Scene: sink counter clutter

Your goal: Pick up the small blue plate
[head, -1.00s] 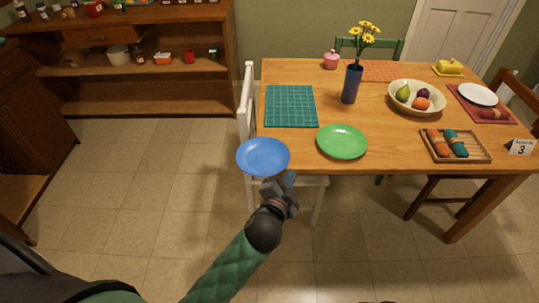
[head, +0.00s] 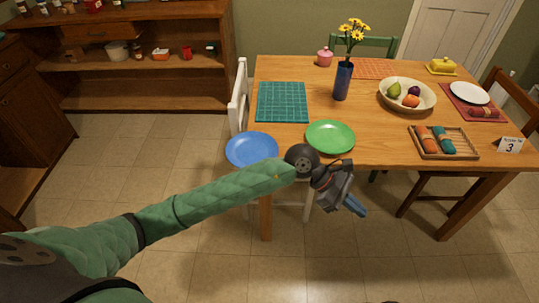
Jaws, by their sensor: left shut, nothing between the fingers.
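The blue plate (head: 250,147) lies at the front left corner of the wooden table (head: 378,149), its left side reaching past the table's edge. My left forearm crosses just in front of it and covers a little of its lower rim. My left gripper (head: 359,208) is to the right of the plate and apart from it, in front of the table's front edge. It points down and to the right, shut and empty. My right gripper is not in the head view.
A green plate (head: 330,136) lies right of the blue one, close to my left wrist. A teal mat (head: 282,101), blue vase (head: 342,82), fruit bowl (head: 426,103) and wooden tray (head: 463,152) are on the table. A white chair (head: 239,97) stands at the left.

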